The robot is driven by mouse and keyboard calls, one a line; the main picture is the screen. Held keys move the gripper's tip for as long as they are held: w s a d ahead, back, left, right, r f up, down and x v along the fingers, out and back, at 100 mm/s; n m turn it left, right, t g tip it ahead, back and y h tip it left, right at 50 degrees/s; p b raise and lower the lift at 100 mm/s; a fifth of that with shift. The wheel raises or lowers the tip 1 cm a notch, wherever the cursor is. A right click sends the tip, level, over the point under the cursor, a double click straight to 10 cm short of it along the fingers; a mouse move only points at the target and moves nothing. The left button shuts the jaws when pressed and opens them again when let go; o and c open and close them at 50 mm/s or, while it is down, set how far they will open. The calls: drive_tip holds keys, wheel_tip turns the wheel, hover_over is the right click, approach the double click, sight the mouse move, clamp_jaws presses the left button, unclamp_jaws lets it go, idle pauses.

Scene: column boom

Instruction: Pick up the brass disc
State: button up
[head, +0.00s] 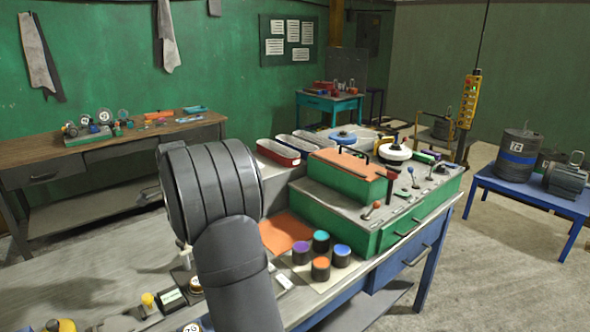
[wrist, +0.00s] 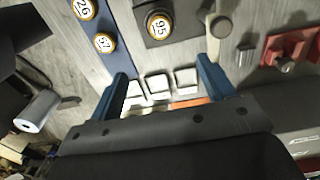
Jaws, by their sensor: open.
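In the wrist view my gripper (wrist: 162,68) is open, with two blue fingers apart and nothing held between them. Several round numbered discs with brass-coloured rims show beyond the fingertips. The disc marked 95 (wrist: 159,24) sits on a dark square block (wrist: 183,20). The discs marked 57 (wrist: 104,42) and 26 (wrist: 84,8) lie on a blue strip (wrist: 122,33) to the left. I cannot tell which one is the brass disc. In the head view my arm hides the gripper, and a numbered disc (head: 193,327) shows partly at the bottom edge.
White blocks (wrist: 158,83) lie below, between the fingers. A red fixture (wrist: 290,45) stands at right. In the head view, dark cylinders with coloured tops (head: 321,241) and a green control box (head: 400,228) stand right of my arm. The bench's left part is fairly bare.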

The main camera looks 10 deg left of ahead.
drive_tip(key=shift+f, duration=0.1)
wheel_tip(320, 180, down, 12)
drive_tip(key=shift+s+a+f, duration=0.1)
drive_tip(key=shift+f, duration=2.55)
drive_tip(key=shift+r, duration=0.1)
drive_tip(key=c, duration=1.4)
